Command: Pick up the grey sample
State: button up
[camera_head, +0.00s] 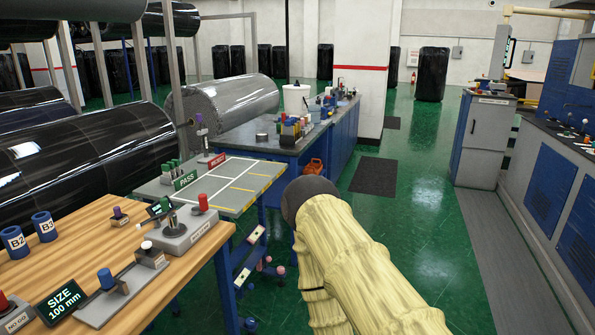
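I cannot pick out the grey sample with certainty. On the wooden table (150,290) a grey fixture (187,238) carries a small upright grey piece (170,220) and a red knob (203,202). My arm (350,265), in a pale yellow ribbed sleeve, reaches up from the lower right. Its visible part ends in a dark round cap right of the tables. No gripper fingers show.
Blue rings marked B2 (14,242) and B3 (44,226) stand at the table's left. A grey board (225,202) with PASS (186,180) and REJECT (217,160) signs lies behind. A blue bench (338,135) stands farther back. Green floor right of my arm is clear.

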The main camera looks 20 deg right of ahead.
aim_at(286, 129)
jog(key=z, duration=0.9)
jog(key=i, duration=1.35)
jog(key=z, duration=1.35)
jog(key=i, duration=1.8)
jog(key=z, duration=0.5)
jog(key=i, duration=2.5)
jog(key=u, duration=3.8)
